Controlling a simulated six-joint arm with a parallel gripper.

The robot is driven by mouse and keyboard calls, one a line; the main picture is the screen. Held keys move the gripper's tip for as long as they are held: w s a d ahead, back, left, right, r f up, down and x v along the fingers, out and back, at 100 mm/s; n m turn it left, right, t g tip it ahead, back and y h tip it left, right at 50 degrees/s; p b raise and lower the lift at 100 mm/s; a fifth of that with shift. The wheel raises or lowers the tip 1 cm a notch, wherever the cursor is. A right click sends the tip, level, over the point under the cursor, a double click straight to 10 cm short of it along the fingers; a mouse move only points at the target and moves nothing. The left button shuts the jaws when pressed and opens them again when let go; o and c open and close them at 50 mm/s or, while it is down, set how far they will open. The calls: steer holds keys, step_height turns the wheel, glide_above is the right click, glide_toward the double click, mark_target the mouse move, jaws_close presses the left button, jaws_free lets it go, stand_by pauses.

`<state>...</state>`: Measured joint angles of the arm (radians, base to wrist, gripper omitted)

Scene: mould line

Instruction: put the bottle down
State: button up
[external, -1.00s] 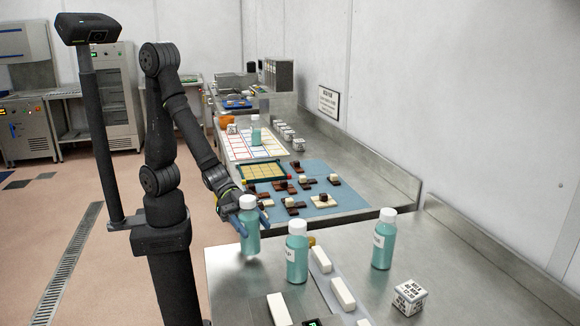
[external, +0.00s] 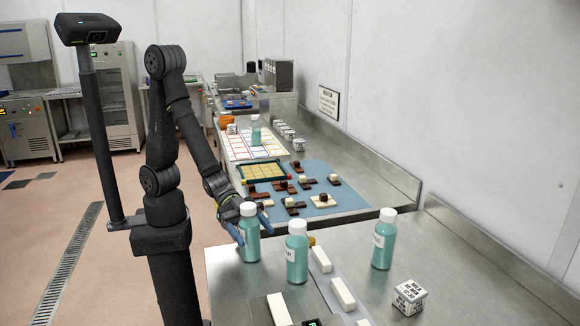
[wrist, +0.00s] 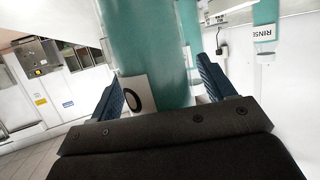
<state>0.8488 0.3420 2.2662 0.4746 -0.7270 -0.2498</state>
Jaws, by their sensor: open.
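The teal bottle with a white cap (external: 249,236) stands upright on the steel bench near its left edge. In the wrist view the same teal bottle (wrist: 148,45) rises between the blue fingers of my gripper (wrist: 165,88), with space visible beside the fingers. My gripper (external: 248,219) is open around the bottle, reaching in from the upper left. The bottle's base is hidden from the wrist view.
Two similar teal bottles stand close by, one just right of it (external: 297,252) and one farther right (external: 383,240). White blocks (external: 342,293) and a printed cube (external: 408,297) lie nearer the front. A blue mat (external: 325,178) holds several brown and cream pieces.

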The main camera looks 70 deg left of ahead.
steer(key=shift+a, duration=0.1)
steer(key=w+v, duration=0.1)
steer(key=v, duration=1.4)
steer(key=shift+a+r, duration=0.3)
steer(key=shift+a, duration=0.05)
steer(key=shift+o, duration=0.5)
steer(key=shift+v, duration=0.9)
steer(key=shift+s+r, duration=0.1)
steer(key=shift+s, duration=0.05)
step_height(320, 180, up, 4)
steer(key=shift+s+a+f+x, duration=0.2)
steer(key=shift+f+x, duration=0.45)
steer(key=shift+x, duration=2.55)
steer(key=shift+s+a+f+x, duration=0.25)
steer(key=shift+f+x, duration=0.4)
steer(key=shift+x, duration=2.55)
steer(key=shift+s+a+f+x, duration=0.1)
steer(key=shift+s+f+x, duration=0.4)
steer(key=shift+x, duration=2.7)
steer(key=shift+w+f, duration=0.2)
